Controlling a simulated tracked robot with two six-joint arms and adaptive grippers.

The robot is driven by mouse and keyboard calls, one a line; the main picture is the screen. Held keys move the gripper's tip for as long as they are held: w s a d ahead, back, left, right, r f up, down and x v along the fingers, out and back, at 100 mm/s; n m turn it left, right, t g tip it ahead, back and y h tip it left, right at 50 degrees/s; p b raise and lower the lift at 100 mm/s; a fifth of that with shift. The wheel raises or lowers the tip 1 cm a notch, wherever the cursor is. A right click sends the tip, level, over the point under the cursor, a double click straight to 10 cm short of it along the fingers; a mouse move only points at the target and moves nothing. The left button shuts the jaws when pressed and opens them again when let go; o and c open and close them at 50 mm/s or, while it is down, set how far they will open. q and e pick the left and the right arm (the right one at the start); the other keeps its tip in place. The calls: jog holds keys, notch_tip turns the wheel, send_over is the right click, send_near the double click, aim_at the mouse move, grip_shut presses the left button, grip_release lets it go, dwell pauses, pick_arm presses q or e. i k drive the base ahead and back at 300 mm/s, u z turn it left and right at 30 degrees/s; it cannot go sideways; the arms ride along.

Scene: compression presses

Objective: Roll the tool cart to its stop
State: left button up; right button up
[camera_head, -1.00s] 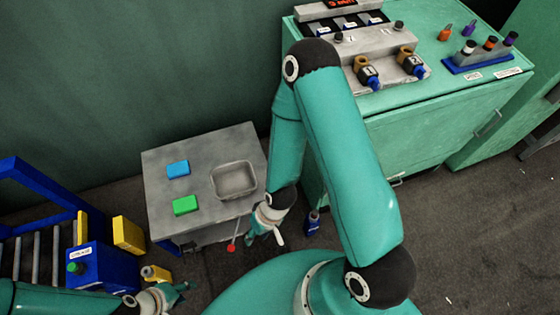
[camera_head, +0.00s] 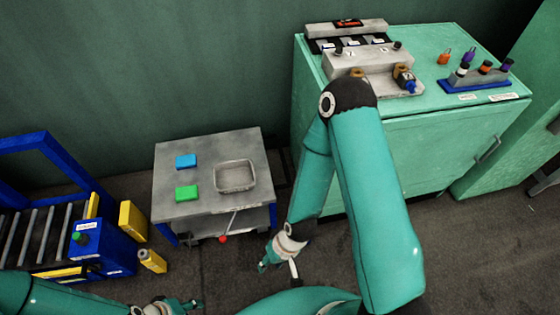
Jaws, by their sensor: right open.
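The tool cart (camera_head: 212,208) is a grey-topped table with blue legs, standing left of the green cabinet. A blue block (camera_head: 186,161), a green block (camera_head: 187,193) and a shallow metal tray (camera_head: 235,176) are on its top. A rod with a red knob (camera_head: 223,239) shows at its front. My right gripper (camera_head: 279,268) is open and empty, in front of the cart's right front corner and apart from it. My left gripper (camera_head: 188,305) is at the bottom edge, low in front of the cart, partly cut off; its jaws are too small to read.
A green cabinet (camera_head: 430,150) with presses and a blue rack (camera_head: 474,84) of vials stands at the right. A roller conveyor (camera_head: 40,232) with a blue control box (camera_head: 103,245) and yellow blocks (camera_head: 132,221) is at the left. Dark floor lies open in front of the cart.

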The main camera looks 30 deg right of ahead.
aim_at(209, 216)
jog(key=z, duration=0.1)
jog(key=i, duration=0.9)
jog(key=u, duration=0.05)
